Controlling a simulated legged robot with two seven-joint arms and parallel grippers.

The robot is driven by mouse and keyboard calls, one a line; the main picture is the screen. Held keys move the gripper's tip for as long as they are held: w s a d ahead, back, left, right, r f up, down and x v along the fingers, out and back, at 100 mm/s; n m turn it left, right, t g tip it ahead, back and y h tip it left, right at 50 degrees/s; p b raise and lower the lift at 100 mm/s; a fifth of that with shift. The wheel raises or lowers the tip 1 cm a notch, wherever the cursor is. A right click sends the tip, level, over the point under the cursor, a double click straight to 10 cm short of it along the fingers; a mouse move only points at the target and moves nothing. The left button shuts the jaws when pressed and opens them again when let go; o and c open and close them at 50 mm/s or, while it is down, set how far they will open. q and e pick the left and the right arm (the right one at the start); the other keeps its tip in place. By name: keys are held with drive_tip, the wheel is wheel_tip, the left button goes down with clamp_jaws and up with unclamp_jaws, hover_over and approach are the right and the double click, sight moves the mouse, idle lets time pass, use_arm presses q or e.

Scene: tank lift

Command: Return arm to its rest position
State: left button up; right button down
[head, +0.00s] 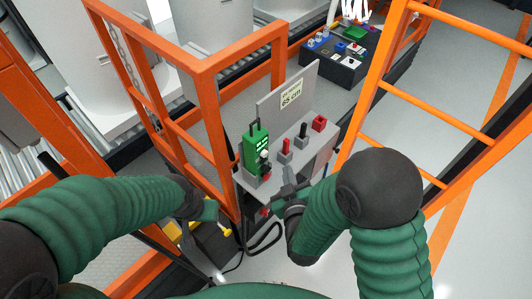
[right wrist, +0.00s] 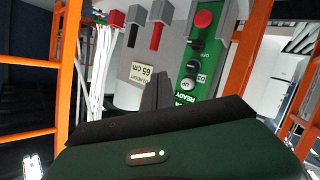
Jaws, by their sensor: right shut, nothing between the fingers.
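My right gripper (head: 289,182) is shut and empty in front of the grey control panel (head: 262,188), close to its front edge. In the right wrist view its dark fingers (right wrist: 156,92) are together, with the panel behind them. The panel carries a green control box (head: 256,148), a red lever (head: 286,147), a black lever (head: 303,131) and a red block (head: 319,123). The green box shows a red button (right wrist: 203,20) and black knobs in the right wrist view. My left gripper (head: 208,211) hangs left of the panel by the orange frame; its fingers are unclear.
An orange rail frame (head: 204,75) stands to the left of the panel and an orange ladder-like rail (head: 432,130) to the right. A sign reading 65 cm (head: 291,94) stands behind the levers. A dark control box (head: 335,62) sits farther back. Grey floor is open at right.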

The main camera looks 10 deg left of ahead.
drive_tip(key=s+d+f+m+g+h, duration=0.1)
drive_tip(key=s+d+m+g, duration=0.6)
drive_tip(key=d, duration=1.1)
drive_tip(key=s+g+h, duration=0.1)
drive_tip(key=s+g, duration=0.3)
drive_tip(key=s, duration=0.3)
drive_tip(key=shift+s+d+f+m+g+h, duration=0.2)
drive_tip(key=shift+s+m+g+h, duration=0.1)
drive_tip(key=shift+s+g+h, duration=0.1)
drive_tip(key=shift+s+d, duration=0.1)
drive_tip(key=shift+d, duration=0.1)
